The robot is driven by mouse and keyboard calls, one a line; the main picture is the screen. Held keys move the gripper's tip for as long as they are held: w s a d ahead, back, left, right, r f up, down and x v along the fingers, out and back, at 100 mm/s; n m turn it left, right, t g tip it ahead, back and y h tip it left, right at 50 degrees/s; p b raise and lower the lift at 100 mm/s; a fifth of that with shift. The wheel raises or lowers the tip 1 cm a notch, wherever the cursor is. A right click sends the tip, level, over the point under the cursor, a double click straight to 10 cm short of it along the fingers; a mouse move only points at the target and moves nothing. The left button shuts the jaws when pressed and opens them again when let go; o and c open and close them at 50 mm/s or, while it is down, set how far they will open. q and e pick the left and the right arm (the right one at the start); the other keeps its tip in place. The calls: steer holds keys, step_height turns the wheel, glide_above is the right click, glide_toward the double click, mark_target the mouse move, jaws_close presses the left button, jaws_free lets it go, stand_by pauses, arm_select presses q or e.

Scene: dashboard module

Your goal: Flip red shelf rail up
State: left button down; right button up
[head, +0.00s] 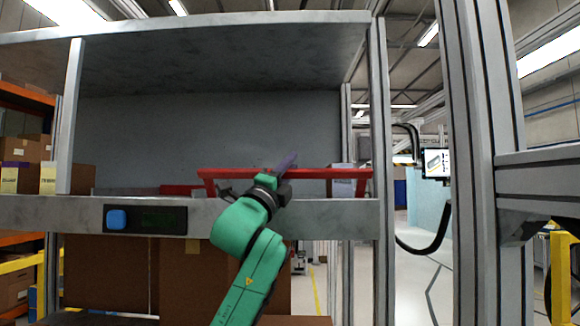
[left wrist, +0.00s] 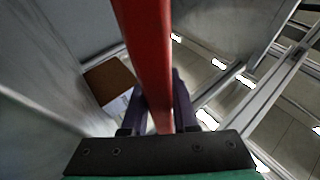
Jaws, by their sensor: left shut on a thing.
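The red shelf rail (head: 330,173) spans the right half of the shelf opening, just above the grey front beam. Its long bar is level, with a short leg at each end reaching down toward the beam. My left gripper (head: 285,164), on the green arm, is at the middle of the bar. In the left wrist view the red rail (left wrist: 148,60) runs between the two dark fingers of my left gripper (left wrist: 160,105), which are shut on it. Part of the bar is hidden behind the gripper. My right gripper is not in view.
The grey front beam (head: 330,212) carries a small panel with a blue button (head: 117,219). A shelf post (head: 380,120) stands at the right end of the rail. Another red piece (head: 182,190) lies left of it. Boxes (head: 22,178) stand at the far left.

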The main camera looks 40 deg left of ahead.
mark_target(290, 173)
arm_select(q)
steer(key=shift+w+a+r+g+p, duration=0.1)
steer(key=shift+w+r+g+p, duration=0.15)
steer(key=shift+p, duration=0.4)
steer(key=n+g+p, duration=0.1)
steer(key=p, duration=0.1)
steer(key=w+a+n+g+p, duration=0.1)
steer(key=g+p, duration=0.1)
steer(key=p, duration=0.1)
steer(key=w+n+g+p, duration=0.1)
steer(key=p, duration=0.2)
steer(key=shift+a+f+g+y, duration=0.25)
steer(key=shift+a+g+y, duration=0.1)
steer(key=shift+y, duration=0.05)
steer(key=shift+w+a+f+n+g+h+p, duration=0.2)
steer(key=shift+f+n+g+p, duration=0.15)
steer(key=shift+g+p, duration=0.15)
steer(key=shift+w+a+f+n+g+h+p, duration=0.15)
steer(key=shift+f+n+g+p, duration=0.15)
steer(key=shift+g+p, duration=0.2)
steer(key=c, duration=0.7)
jaws_free()
steer(key=shift+w, duration=0.1)
